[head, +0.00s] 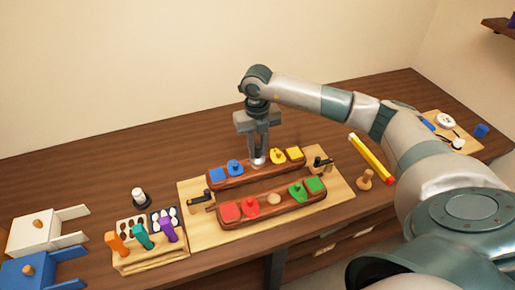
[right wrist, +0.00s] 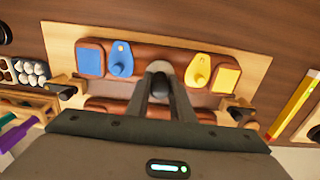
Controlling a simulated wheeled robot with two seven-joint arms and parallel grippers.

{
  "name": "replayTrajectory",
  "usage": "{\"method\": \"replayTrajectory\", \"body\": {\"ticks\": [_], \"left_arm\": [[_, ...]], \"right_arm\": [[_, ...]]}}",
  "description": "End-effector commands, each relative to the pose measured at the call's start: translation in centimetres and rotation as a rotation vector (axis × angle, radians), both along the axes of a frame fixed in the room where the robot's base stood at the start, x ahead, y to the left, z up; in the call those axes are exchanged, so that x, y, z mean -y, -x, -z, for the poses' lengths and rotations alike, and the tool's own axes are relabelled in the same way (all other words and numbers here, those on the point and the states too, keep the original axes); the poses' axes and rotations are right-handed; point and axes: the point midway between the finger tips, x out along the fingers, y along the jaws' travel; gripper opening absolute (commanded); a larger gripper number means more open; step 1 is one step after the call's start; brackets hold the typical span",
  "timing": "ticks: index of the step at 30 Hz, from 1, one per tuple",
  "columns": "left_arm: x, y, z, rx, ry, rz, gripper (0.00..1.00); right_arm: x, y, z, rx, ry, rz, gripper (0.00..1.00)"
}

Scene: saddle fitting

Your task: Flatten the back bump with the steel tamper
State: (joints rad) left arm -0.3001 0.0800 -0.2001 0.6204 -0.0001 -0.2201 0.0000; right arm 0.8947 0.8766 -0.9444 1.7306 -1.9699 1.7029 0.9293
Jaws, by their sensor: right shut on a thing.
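My right gripper (head: 257,147) points down over the middle of the back brown bar (head: 222,170). It is shut on the steel tamper (head: 258,162), whose round silver end shows just below the fingers, at or just above the bar; contact cannot be told. In the right wrist view the tamper's dark top (right wrist: 160,82) sits between the fingers. The back bump is not visible; the tamper and gripper cover the bar's middle. The front brown bar (head: 250,212) has a pale round bump (head: 274,199) at its middle. My left gripper is not in view.
The back bar carries blue pieces (head: 235,167) and yellow pieces (head: 278,156) either side of the tamper. Black-handled clamps (head: 201,197) flank the wooden board (head: 190,226). A tool rack (head: 150,258) stands left; a yellow-red bar (head: 371,158) and wooden knob (head: 365,179) lie right.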

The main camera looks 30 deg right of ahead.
Motion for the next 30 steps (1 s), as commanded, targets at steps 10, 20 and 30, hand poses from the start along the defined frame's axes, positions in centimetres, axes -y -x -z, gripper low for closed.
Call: {"method": "replayTrajectory", "body": {"ticks": [10,20,30], "left_arm": [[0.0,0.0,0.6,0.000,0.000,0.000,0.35],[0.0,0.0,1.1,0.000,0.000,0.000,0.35],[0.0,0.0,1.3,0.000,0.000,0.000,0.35]], "right_arm": [[0.0,0.0,0.6,0.001,0.000,0.000,0.04],[0.0,0.0,1.1,0.001,-0.001,0.000,0.04],[0.0,0.0,1.5,0.000,0.000,0.000,0.04]]}}
